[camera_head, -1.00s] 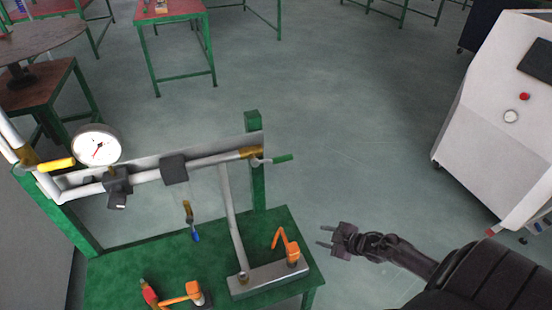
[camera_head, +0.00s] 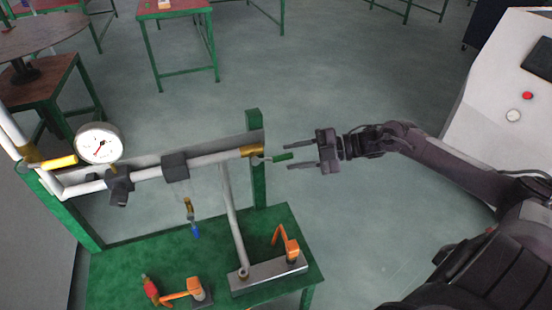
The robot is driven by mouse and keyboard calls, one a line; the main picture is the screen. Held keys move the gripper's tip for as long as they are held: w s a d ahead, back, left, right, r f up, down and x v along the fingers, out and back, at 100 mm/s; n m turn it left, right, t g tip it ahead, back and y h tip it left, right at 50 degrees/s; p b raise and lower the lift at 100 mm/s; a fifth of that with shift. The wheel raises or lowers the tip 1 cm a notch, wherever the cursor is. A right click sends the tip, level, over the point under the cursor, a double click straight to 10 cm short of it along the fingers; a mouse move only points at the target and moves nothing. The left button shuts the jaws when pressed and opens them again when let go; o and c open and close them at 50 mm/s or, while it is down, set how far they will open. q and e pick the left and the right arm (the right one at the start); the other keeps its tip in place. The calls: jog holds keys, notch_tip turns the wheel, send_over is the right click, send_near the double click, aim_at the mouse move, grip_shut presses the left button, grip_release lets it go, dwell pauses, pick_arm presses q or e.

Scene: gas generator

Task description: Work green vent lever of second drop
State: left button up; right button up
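The green lever (camera_head: 283,157) sticks out to the right from the brass fitting (camera_head: 253,151) at the right end of the grey horizontal pipe (camera_head: 213,158). My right gripper (camera_head: 289,157) is open, its two fingers pointing left. In the picture one finger lies above the green lever and one below it, with the lever's tip between them. I cannot tell whether they touch or are at the same depth. My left gripper is not in view.
A round gauge (camera_head: 99,144) and a yellow lever (camera_head: 59,161) sit on the pipe at left. A blue-tipped lever (camera_head: 194,229) hangs below. Orange handles (camera_head: 280,240) stand on the green bench (camera_head: 130,262). A white cabinet (camera_head: 493,110) stands at right.

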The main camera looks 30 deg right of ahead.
aim_at(276, 159)
jog(key=shift+x, duration=2.75)
grip_shut()
